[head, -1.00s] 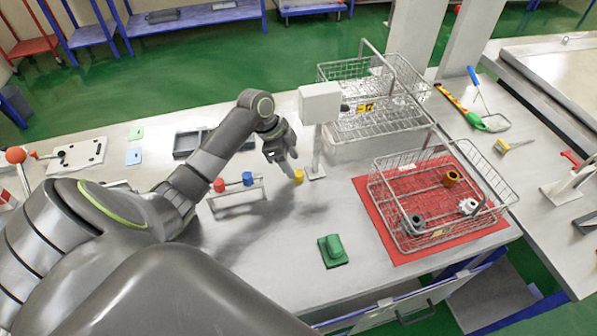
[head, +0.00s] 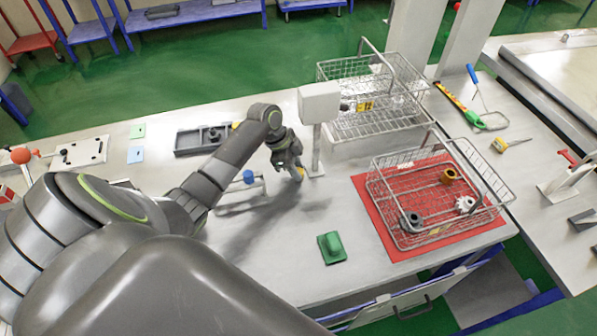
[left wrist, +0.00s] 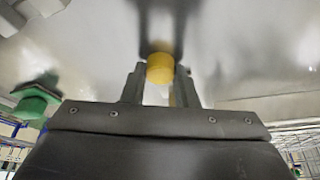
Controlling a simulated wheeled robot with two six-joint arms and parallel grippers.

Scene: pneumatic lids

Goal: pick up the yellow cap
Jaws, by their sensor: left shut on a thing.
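The yellow cap (left wrist: 160,68) sits between the two fingers of my left gripper (left wrist: 160,88) in the left wrist view. My left gripper is shut on it. In the head view my left gripper (head: 297,176) is low over the table beside the grey post, and only a little of the yellow cap shows at its fingers. I cannot tell whether the cap touches the table. My right gripper is not in view.
A blue cap (head: 248,176) is on a small rack, partly behind my left arm. A green block (head: 331,247) lies in front. A wire basket (head: 425,241) stands on a red mat (head: 376,232) at the right. A grey post (head: 316,150) stands close beside my gripper.

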